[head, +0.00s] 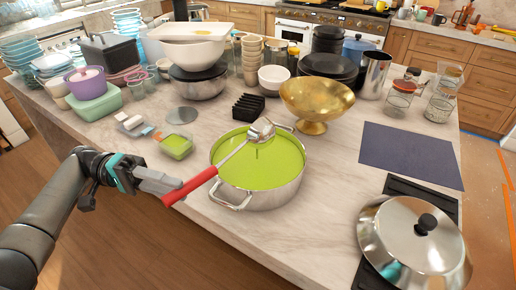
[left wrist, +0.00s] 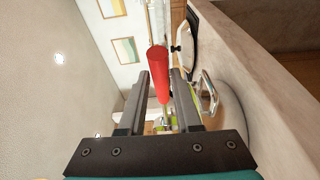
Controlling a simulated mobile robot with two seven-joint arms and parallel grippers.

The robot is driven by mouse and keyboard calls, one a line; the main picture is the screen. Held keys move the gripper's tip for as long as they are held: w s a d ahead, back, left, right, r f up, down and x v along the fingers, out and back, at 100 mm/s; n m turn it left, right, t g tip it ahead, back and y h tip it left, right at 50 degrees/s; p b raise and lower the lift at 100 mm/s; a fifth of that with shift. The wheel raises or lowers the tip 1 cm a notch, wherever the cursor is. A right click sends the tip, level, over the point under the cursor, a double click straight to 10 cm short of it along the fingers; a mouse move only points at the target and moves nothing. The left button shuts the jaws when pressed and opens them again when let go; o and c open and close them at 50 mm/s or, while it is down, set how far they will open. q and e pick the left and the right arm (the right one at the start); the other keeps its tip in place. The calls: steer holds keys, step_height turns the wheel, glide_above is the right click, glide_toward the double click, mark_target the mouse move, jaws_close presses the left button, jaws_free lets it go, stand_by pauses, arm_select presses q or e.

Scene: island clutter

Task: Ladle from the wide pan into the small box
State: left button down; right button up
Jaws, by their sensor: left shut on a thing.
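The wide pan (head: 262,196) is a steel pot with side handles, filled with bright green liquid, on the island's front half. My left gripper (head: 178,186) is left of the pan and shut on the ladle's red handle (head: 192,186); the handle also shows between the fingers in the left wrist view (left wrist: 158,70). The ladle (head: 232,153) slants across the pan, its steel bowl (head: 261,130) over the far side. I cannot tell whether the bowl touches the liquid or holds any. The small box (head: 177,147), with green in it, sits left of the pan. My right gripper is not in view.
A gold bowl (head: 316,104) stands close behind the pan, with a black rack (head: 248,107) nearby. A steel lid (head: 413,240) is at front right, beside a dark mat (head: 411,155). Stacked bowls and cups crowd the back. The counter (head: 318,205) right of the pan is clear.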

arm_select(q)
steer(key=shift+w+a+n+h+b, duration=0.1)
steer(key=shift+w+n+h+b, duration=0.05)
steer(key=shift+n+h+b, duration=0.3)
steer(key=shift+r+m, duration=0.1)
steer(key=shift+m, duration=0.15)
steer(key=y+p, duration=0.1)
steer(key=m+y+p, duration=0.1)
steer(key=p, duration=0.1)
steer(key=shift+s+d+t+y, duration=0.25)
steer(key=shift+s+d+t, duration=0.1)
steer(key=shift+s+t, duration=0.05)
steer(key=y+p, duration=0.1)
steer(key=p, duration=0.1)
steer(key=m+t+y+p, duration=0.1)
steer(key=p, duration=0.1)
steer(key=shift+s+d, duration=0.3)
steer(key=shift+s, duration=0.1)
steer(key=shift+s+d+m+t+y+p, duration=0.1)
steer(key=shift+m+t+y+p, duration=0.25)
steer(key=shift+p, duration=0.2)
steer(key=shift+f, duration=0.3)
